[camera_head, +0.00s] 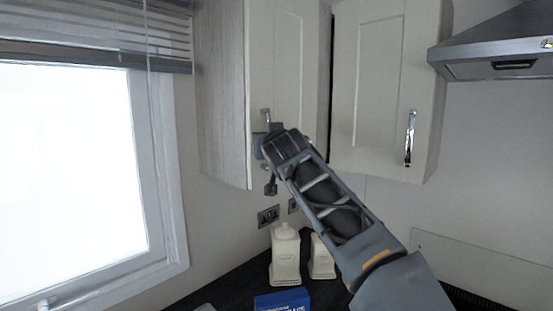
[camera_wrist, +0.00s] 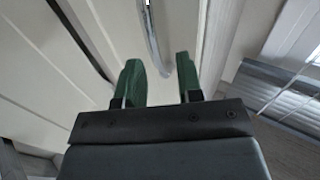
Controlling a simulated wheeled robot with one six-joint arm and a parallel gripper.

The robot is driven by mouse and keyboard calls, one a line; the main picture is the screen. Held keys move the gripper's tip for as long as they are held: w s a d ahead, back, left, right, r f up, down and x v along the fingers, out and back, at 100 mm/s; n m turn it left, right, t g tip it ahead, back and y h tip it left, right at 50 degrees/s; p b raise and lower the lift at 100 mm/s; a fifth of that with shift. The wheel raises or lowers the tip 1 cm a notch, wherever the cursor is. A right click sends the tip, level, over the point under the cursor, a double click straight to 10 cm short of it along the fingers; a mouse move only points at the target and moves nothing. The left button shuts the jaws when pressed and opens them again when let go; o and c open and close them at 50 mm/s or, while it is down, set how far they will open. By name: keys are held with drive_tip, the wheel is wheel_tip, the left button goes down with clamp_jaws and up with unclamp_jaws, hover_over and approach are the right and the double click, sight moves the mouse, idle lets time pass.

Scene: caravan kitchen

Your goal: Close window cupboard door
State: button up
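The window cupboard door (camera_head: 287,65) is the pale panelled door on the wall cupboard beside the window. I cannot tell whether it stands slightly ajar. Its metal handle (camera_head: 266,115) is near the door's lower left edge, partly hidden by my gripper (camera_head: 265,143). In the wrist view the two green fingers of my gripper (camera_wrist: 159,75) are apart, with nothing held between them. The curved handle (camera_wrist: 153,45) shows between and beyond the fingertips, in front of the pale door (camera_wrist: 193,35). I cannot tell whether the fingers touch it.
A second cupboard door (camera_head: 376,80) with a long handle (camera_head: 410,138) is to the right, past a dark gap. A cooker hood (camera_head: 495,50) is at the far right. A window (camera_head: 75,180) with a blind is left. Pale canisters (camera_head: 286,257) and a blue box (camera_head: 282,301) stand below.

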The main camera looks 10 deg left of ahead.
drive_tip(key=b+v, duration=0.3)
drive_tip(key=v, duration=0.5)
drive_tip(key=d+f+n+g+h, duration=0.1)
drive_tip(key=d+f+g+h, duration=0.15)
drive_tip(key=f, duration=0.75)
drive_tip(key=d+f+g+h, duration=0.1)
drive_tip(key=d+f+g, duration=0.15)
drive_tip(key=f, duration=0.85)
drive_tip(key=s+d+f+m+g+h, duration=0.2)
drive_tip(key=s+d+f+m+g, duration=0.1)
drive_tip(key=s+d+f, duration=0.6)
drive_tip(key=s+d+f+m+g+h, duration=0.2)
drive_tip(key=s+d+f+m+g, duration=0.1)
drive_tip(key=s+d+f, duration=0.7)
drive_tip(key=shift+d+f+g, duration=0.5)
drive_tip(key=shift+d+f, duration=1.55)
drive_tip(key=shift+d, duration=0.55)
